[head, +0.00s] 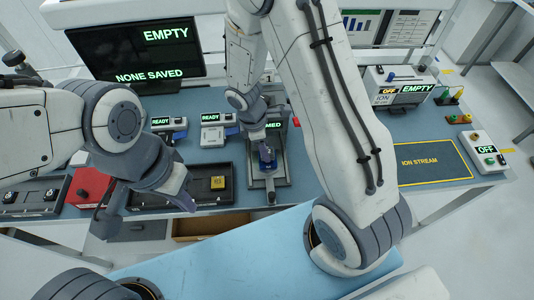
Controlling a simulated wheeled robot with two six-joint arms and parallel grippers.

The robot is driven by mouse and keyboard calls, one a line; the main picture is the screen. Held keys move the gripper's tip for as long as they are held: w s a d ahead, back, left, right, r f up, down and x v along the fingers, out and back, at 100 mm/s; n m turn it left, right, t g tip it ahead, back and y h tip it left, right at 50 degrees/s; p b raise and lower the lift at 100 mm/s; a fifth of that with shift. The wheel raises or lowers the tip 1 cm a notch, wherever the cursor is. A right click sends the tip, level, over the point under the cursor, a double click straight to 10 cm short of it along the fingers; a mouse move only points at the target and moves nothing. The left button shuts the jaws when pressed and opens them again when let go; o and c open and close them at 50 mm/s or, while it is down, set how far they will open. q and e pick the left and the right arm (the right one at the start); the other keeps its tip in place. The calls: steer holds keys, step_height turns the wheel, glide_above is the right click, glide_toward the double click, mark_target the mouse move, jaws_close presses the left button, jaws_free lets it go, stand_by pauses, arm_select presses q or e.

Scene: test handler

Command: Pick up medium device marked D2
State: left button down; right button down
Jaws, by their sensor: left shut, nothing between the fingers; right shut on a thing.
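My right gripper (264,148) reaches down into a grey fixture (283,172) whose lit label ends in "MED". It is shut on a small dark-blue part (267,158); whether this is a device or a piece of the fixture I cannot tell. A small yellow block (217,183) sits in that tray. I cannot read a D2 mark anywhere. My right arm hides part of the bench behind the fixture.
Two units lit "READY" (168,124) (217,130) stand behind the tray. A red box (88,187) and a black tray (30,195) are at left. An "EMPTY" box (398,88), a yellow-outlined "ION STREAM" area (425,161) and an "OFF" button box (484,152) are at right.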

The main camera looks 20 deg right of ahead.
steer(key=shift+r+p, duration=1.5)
steer(key=shift+r, duration=0.3)
steer(key=shift+f, duration=0.1)
